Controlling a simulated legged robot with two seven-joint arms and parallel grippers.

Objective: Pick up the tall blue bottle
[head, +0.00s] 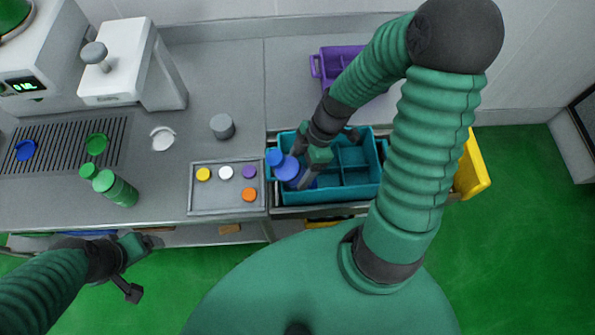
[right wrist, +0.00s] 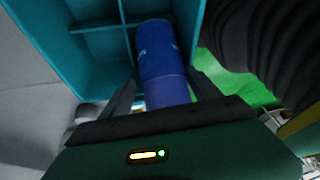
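The tall blue bottle (head: 287,169) is at the left end of the teal divided crate (head: 345,193) in the head view, its blue cap showing at the upper left. My right gripper (head: 308,168) is at the bottle and hides part of its body. In the right wrist view the blue bottle (right wrist: 161,55) lies between the two fingers of my right gripper (right wrist: 162,85). I cannot tell whether both fingers touch it. My left gripper (head: 133,266) is open and empty, in front of the counter at the lower left.
A grey tray (head: 197,200) with several coloured caps is left of the crate. A purple crate (head: 330,60) is behind, and a yellow bin (head: 474,168) is at the right.

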